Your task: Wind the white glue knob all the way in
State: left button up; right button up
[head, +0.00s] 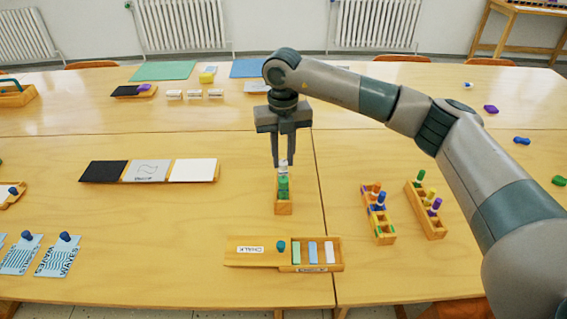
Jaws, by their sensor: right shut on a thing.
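A small wooden holder (284,209) stands near the middle of the table, close to the seam. The right gripper points straight down and is shut on the white knob. The fingers partly cover the knob, so how far in it is cannot be told. My left gripper is not in view.
A chalk box (258,259) with a sliding lid lies in front of the holder. Two wooden racks (436,233) with coloured knobs stand to the right, under my right arm. A row of black, grey and white panels (193,170) lies to the left.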

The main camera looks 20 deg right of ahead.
jog(key=shift+f+n+b, duration=0.1)
jog(key=shift+n+b, duration=0.95)
jog(key=shift+n, duration=1.25)
jog(key=shift+n+b, duration=0.7)
jog(key=shift+n, duration=1.2)
jog(key=o, duration=1.5)
jog(key=shift+r, duration=0.2)
jog(key=shift+r+p, duration=1.5)
jog(key=shift+r, duration=1.4)
